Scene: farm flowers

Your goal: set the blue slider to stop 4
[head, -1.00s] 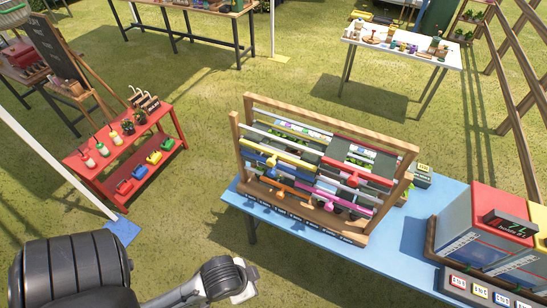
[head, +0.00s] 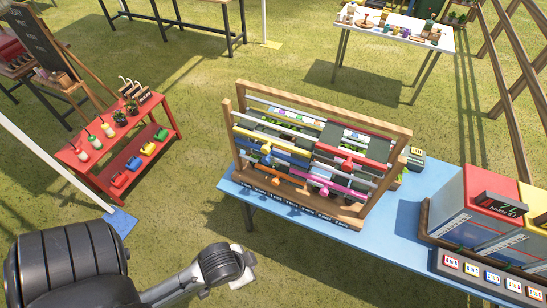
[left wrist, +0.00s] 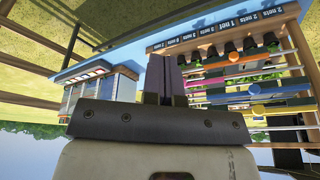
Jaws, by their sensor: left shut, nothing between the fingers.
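The wooden slider rack (head: 330,108) stands on the blue table in the head view, with coloured sliders on horizontal rails. The blue slider (head: 287,155) is in its left half, below the yellow one (head: 266,137) and above the orange one. In the left wrist view the rack appears inverted at the right, with a blue panel (left wrist: 245,98) among its rails. The stop number of the blue slider cannot be read. My left gripper (left wrist: 166,62) is shut and empty, apart from the rack. In the head view my left arm is lower left; its fingertips are not clear. My right gripper is not seen.
The blue table (head: 395,225) also carries a box unit with red and yellow tops (head: 495,190) and a row of labelled tiles at the right. A red bench (head: 130,150) with bottles stands left. Grass lies open between bench and rack.

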